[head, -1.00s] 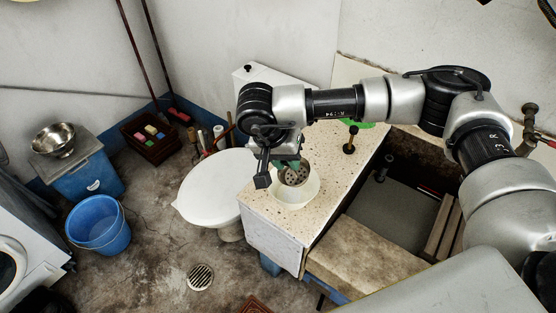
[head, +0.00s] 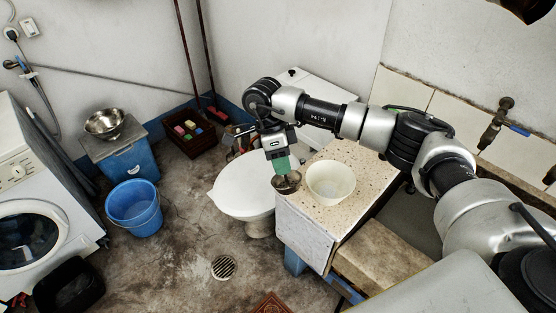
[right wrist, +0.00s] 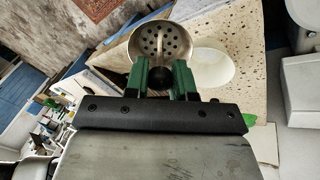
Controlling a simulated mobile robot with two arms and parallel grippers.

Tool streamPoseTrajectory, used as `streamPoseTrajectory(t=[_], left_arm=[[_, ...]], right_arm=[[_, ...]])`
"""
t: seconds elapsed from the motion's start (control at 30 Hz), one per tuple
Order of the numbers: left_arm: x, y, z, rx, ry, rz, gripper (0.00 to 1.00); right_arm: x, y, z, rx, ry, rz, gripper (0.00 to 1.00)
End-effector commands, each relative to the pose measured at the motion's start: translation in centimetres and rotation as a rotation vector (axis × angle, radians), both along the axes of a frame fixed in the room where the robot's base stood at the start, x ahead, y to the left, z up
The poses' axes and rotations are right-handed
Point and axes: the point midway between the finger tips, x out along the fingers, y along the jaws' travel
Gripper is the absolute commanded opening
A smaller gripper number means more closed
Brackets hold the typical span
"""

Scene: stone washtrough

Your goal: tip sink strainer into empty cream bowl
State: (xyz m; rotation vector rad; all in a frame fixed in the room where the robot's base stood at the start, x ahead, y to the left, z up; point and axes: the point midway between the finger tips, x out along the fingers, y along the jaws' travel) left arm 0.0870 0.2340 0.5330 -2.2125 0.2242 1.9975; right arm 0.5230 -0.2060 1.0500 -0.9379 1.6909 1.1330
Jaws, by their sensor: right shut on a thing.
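My right gripper (head: 280,165) is shut on the sink strainer and holds it by its dark knob, which shows in the right wrist view. The strainer (head: 288,183) is a small metal cup with a perforated bottom; its holes show clearly in the right wrist view (right wrist: 160,42). It hangs just left of the cream bowl, near the counter's left edge. The cream bowl (head: 330,181) stands upright on the speckled counter and also shows in the right wrist view (right wrist: 212,67). I make out nothing inside the bowl. My left gripper is out of view.
The speckled counter (head: 365,158) borders a stone trough on the right. A white round-topped fixture (head: 238,187) stands left of the counter. A blue bucket (head: 134,207), a metal bowl (head: 105,123) on a blue bin and a washing machine (head: 28,215) stand further left.

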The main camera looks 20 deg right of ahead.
Motion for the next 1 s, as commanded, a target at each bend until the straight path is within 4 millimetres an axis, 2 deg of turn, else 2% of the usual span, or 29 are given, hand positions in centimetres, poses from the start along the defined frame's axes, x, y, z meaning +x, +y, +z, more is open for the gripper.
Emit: streamPoseTrajectory(t=[0.03, 0.27, 0.4, 0.6, 0.8, 1.0], left_arm=[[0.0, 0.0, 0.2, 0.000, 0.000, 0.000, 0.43], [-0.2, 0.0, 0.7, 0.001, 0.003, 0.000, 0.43], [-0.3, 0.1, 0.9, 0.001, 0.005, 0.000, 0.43], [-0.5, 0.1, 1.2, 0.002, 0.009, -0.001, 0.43], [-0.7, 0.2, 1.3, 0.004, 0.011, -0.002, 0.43], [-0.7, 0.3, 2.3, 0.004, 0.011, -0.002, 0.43]], right_arm=[[0.1, -0.7, -0.7, 0.002, 0.007, -0.148, 0.00], [0.6, -4.0, -3.5, -0.002, 0.005, -0.830, 0.00], [0.7, -6.7, -5.2, -0.004, 0.002, -1.241, 0.00], [0.5, -10.7, -6.9, -0.005, -0.002, -1.717, 0.00], [0.4, -12.9, -7.5, -0.004, -0.006, -1.953, 0.00], [0.5, -12.3, -7.4, -0.064, -0.087, -1.988, 0.00]])
